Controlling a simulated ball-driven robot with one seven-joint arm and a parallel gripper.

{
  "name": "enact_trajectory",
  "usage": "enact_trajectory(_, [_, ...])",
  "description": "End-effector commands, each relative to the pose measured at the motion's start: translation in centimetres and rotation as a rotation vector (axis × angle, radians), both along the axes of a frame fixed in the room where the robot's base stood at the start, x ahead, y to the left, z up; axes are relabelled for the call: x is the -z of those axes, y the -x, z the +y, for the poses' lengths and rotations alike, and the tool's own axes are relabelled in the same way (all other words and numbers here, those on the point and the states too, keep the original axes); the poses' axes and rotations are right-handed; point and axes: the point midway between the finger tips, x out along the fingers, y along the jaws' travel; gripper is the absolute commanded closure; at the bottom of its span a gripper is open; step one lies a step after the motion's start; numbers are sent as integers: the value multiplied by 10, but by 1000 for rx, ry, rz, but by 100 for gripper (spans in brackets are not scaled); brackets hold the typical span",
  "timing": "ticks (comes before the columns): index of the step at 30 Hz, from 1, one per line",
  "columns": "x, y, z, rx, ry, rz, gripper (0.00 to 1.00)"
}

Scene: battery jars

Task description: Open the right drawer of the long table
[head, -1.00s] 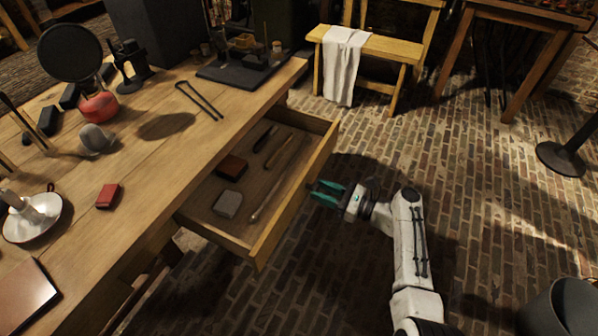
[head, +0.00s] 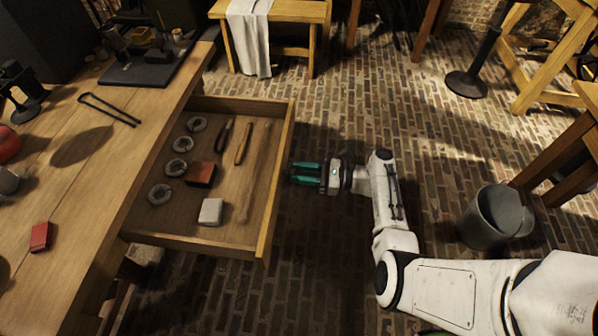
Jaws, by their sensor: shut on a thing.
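The right drawer (head: 225,105) of the long table (head: 75,165) stands well out from under the tabletop, with its inside in plain view. My gripper (head: 293,174) is at the outer side of the drawer's front panel (head: 275,180), about midway along it. Its green fingers are shut on the drawer handle, which the panel's upper edge and the fingers hide from this view.
The drawer holds several grey rings (head: 178,168), a red-brown block (head: 200,173), a pale block (head: 211,211) and slim tools (head: 243,143). A metal bucket (head: 495,217) stands right of my arm. Brick floor (head: 330,105) is clear behind the gripper.

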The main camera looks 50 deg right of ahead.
Motion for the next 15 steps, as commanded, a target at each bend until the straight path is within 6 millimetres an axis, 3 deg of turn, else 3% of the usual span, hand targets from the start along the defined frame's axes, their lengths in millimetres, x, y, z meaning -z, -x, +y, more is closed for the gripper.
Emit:
enact_trajectory(3, [0, 0, 0, 0, 0, 0, 100])
enact_trajectory(4, [0, 0, 0, 0, 0, 0, 62])
enact_trajectory(11, [0, 0, 0, 0, 0, 0, 40])
enact_trajectory(15, [0, 0, 0, 0, 1, 1, 40])
